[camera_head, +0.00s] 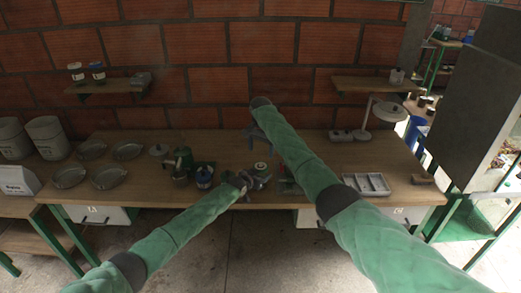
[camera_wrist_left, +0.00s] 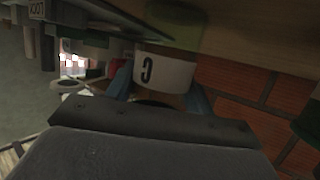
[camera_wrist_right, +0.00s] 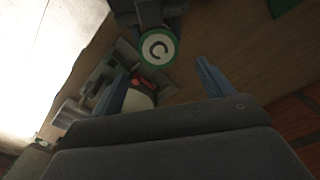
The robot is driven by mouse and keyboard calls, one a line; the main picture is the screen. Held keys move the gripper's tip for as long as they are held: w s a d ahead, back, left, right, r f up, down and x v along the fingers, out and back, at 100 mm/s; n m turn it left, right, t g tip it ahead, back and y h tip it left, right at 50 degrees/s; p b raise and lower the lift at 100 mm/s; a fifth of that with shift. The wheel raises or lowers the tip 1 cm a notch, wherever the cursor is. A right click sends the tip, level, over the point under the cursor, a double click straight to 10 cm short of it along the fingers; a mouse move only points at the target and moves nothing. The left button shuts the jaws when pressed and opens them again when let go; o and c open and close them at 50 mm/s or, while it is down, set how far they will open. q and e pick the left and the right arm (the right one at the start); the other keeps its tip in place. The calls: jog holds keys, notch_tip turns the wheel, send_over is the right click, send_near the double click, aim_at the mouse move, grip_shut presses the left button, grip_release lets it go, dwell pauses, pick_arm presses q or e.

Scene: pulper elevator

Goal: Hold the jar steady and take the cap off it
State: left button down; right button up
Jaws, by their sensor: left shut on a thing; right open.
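The jar is a white container marked "C" in the left wrist view (camera_wrist_left: 164,71). A dark green cap (camera_wrist_left: 176,32) shows at one end of it. In the right wrist view the cap (camera_wrist_right: 158,47) faces me, a white disc with a green rim and a "C". My left gripper (camera_head: 246,181) is shut around the jar's body near the table's front. The cap (camera_head: 261,166) shows small in the head view. My right gripper (camera_head: 258,139) is open and empty behind the jar, apart from the cap. In the right wrist view the cap appears between and beyond its fingers.
A green pot (camera_head: 181,159) and a blue-lidded jar (camera_head: 204,178) stand left of the left gripper. Metal plates (camera_head: 108,177) lie farther left. A grey compartment tray (camera_head: 365,184) and a wooden block (camera_head: 423,179) are at right. A lamp-like stand (camera_head: 388,111) rises at the back right.

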aim_at(261, 166)
jog(key=m, duration=0.4)
jog(key=shift+s+a+r, duration=0.1)
jog(key=shift+s, duration=0.05)
jog(key=m, duration=0.3)
jog(key=shift+f, duration=4.05)
jog(key=c, duration=1)
jog(key=n, duration=0.8)
jog(key=shift+r, duration=0.1)
jog(key=n, duration=0.4)
jog(key=shift+n, duration=0.3)
jog(key=n, duration=0.4)
jog(key=shift+d, duration=0.2)
